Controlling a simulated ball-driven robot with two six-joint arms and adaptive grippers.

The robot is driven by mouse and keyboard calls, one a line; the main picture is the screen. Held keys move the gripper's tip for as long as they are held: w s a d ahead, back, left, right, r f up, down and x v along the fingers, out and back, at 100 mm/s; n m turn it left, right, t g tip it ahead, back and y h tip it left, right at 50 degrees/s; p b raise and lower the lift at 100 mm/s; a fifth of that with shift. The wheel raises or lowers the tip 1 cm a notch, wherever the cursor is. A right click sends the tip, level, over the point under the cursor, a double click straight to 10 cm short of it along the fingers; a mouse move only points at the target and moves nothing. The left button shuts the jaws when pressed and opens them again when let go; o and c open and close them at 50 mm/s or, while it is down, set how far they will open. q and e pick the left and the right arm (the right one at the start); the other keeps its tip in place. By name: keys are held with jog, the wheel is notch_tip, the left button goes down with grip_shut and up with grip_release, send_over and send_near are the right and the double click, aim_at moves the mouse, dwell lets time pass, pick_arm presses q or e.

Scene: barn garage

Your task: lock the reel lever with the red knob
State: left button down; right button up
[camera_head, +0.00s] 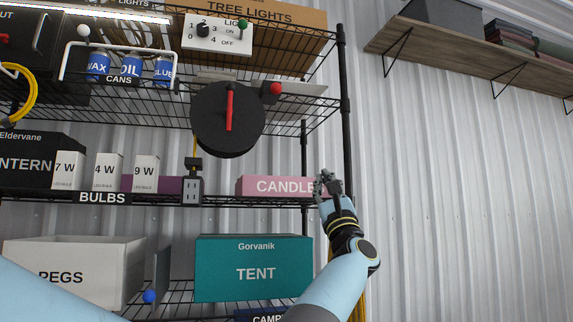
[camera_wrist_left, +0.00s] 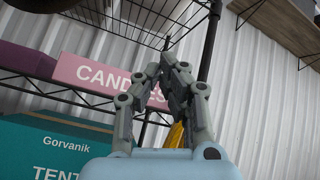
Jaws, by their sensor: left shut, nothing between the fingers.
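The black round reel (camera_head: 212,125) hangs under the upper wire shelf, with a red bar (camera_head: 229,108) standing upright on its face. A red knob (camera_head: 276,88) shows at the reel's upper right, in front of a grey plate. My left gripper (camera_head: 326,182) is shut and empty, below and right of the reel, at the right end of the pink CANDLES box (camera_head: 275,186). My right gripper is not in view.
A black rack post (camera_head: 344,100) stands just right of the gripper. A TENT box (camera_head: 254,268) sits lower. The ribbed wall at right is bare below a wooden shelf (camera_head: 470,60).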

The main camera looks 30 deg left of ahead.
aim_at(275, 89)
pick_arm(q)
jog(key=s+a+r+n+g+y, duration=0.1)
jog(key=s+r+n+g+y, duration=0.2)
jog(key=r+n+g+y, duration=0.2)
notch_tip(275, 89, up, 4)
jog(key=n+g, duration=0.2)
jog(key=n, duration=0.3)
jog(key=shift+s+a+r+n, duration=0.2)
jog(key=shift+s+a+n, duration=0.05)
jog(key=shift+s+n, duration=0.15)
jog(key=a+r+p, duration=0.2)
jog(key=r, duration=0.1)
jog(key=a+r+p, duration=0.2)
jog(key=r, duration=0.1)
jog(key=a+r+p, duration=0.2)
jog(key=r, duration=0.1)
jog(key=shift+s+a+r+p, duration=0.15)
jog(key=shift+s+r+p, duration=0.1)
jog(key=shift+r+p, duration=0.15)
